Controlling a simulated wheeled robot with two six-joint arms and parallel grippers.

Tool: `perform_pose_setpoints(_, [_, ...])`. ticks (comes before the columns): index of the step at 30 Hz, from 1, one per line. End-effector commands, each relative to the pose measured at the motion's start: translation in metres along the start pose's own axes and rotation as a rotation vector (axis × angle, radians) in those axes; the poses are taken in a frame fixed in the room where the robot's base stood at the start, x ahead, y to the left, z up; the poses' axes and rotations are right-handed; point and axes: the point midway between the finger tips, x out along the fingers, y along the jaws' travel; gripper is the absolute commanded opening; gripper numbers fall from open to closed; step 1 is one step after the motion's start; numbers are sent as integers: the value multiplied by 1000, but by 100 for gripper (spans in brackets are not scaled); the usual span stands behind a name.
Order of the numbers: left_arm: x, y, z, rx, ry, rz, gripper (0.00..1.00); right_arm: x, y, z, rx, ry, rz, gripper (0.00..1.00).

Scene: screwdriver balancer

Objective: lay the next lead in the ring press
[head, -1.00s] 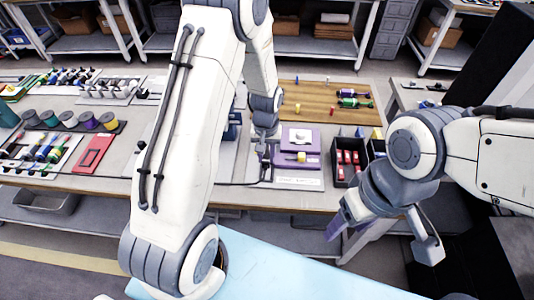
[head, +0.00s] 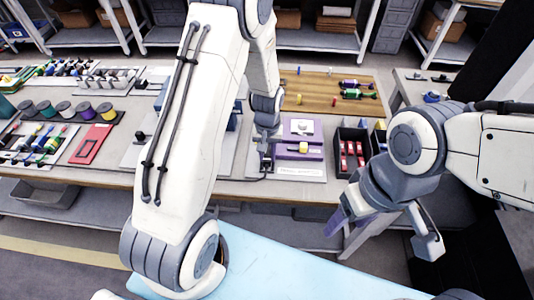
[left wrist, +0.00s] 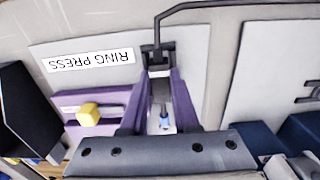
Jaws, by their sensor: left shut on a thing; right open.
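The ring press (head: 299,151) is a purple block with a yellow knob, on a white board on the bench. It also shows in the left wrist view (left wrist: 100,101), beside its upside-down RING PRESS label. My left gripper (head: 264,158) is just left of the press, pointing down. In the left wrist view its purple fingers (left wrist: 160,75) are shut on a black lead (left wrist: 157,50); a thin black line runs away from it to the upper right. A small blue-ended piece (left wrist: 164,120) shows between the fingers. My right gripper (head: 384,232) is open and empty in front of the bench.
A black bin with red parts (head: 352,150) stands right of the press. A wooden board (head: 325,95) with coloured tools lies behind. Wire spools (head: 62,109) and a red tray (head: 91,144) are at the left. The bench's front edge runs below the press.

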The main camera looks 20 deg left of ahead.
Motion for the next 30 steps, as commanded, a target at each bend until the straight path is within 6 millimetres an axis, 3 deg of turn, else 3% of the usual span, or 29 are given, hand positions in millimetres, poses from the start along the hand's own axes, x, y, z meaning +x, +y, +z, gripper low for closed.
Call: perform_pose_setpoints(30, [10, 0, 1, 0, 0, 0, 0, 5, 0, 0, 0, 0, 0, 64])
